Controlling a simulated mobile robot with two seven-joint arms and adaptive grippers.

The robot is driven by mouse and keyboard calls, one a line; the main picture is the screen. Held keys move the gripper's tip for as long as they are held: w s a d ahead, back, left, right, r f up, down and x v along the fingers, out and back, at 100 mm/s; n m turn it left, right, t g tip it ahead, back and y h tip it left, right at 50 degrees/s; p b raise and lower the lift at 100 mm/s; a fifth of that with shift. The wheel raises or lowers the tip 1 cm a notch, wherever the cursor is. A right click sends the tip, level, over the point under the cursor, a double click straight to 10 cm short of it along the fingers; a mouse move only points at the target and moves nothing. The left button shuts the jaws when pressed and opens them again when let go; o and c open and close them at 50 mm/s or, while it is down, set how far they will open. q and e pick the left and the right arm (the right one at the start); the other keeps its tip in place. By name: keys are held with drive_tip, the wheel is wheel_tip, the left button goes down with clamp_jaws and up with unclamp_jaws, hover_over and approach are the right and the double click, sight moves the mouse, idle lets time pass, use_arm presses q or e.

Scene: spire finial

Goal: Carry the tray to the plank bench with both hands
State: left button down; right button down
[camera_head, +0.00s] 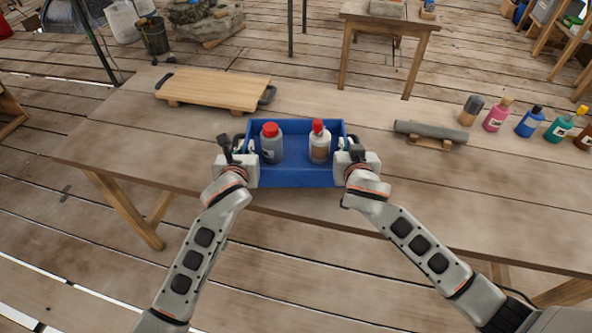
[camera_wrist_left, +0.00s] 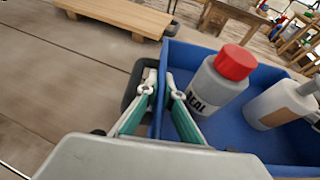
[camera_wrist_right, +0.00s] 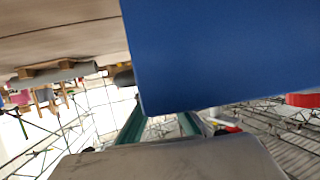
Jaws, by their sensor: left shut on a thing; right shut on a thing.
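The blue tray (camera_head: 290,178) is in the middle of the head view, over the front part of the long plank bench (camera_head: 160,135). I cannot tell whether it touches the bench top. It holds a grey bottle with a red cap (camera_head: 271,148) and a white-and-brown bottle with a red cap (camera_head: 319,147), both upright. My left gripper (camera_head: 250,146) is shut on the tray's left side; in the left wrist view its fingers (camera_wrist_left: 160,92) straddle the wall. My right gripper (camera_head: 346,146) is shut on the tray's right side; the blue wall partly hides its fingers in the right wrist view.
A low wooden board with dark handles (camera_head: 212,88) stands on the bench, left behind the tray. A grey roll on a wooden rest (camera_head: 430,132) lies to the right. Several paint bottles (camera_head: 530,121) line the far right. Bare bench top lies between these.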

use_arm(q)
drive_tip(key=shift+a, duration=0.1)
use_arm(e)
drive_tip(key=shift+d+f, duration=0.1)
